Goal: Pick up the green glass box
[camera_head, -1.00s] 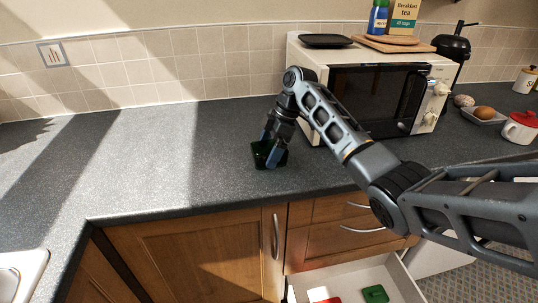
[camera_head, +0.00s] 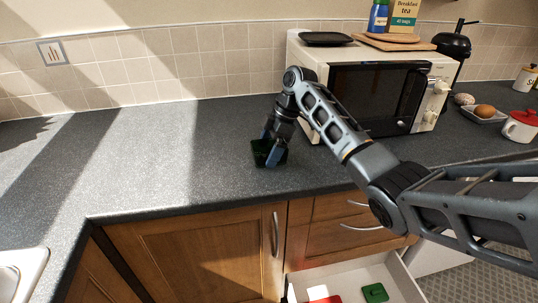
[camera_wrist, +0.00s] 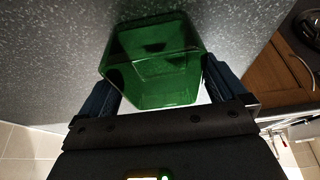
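The green glass box (camera_head: 259,150) is at the counter in front of the microwave's left side, dark green and see-through. My gripper (camera_head: 270,150) reaches down to it from the upper right, with a finger against its right side. In the wrist view the box (camera_wrist: 152,65) fills the space between the two fingers of my gripper (camera_wrist: 157,85), which press on its left and right sides. The box looks slightly tilted in the head view. I cannot tell whether its underside is clear of the counter.
The cream microwave (camera_head: 309,88) stands just behind and right of my gripper. The grey counter (camera_head: 150,150) is bare to the left. Below the front edge, an open drawer (camera_head: 340,279) holds a red item and a green item (camera_head: 374,292).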

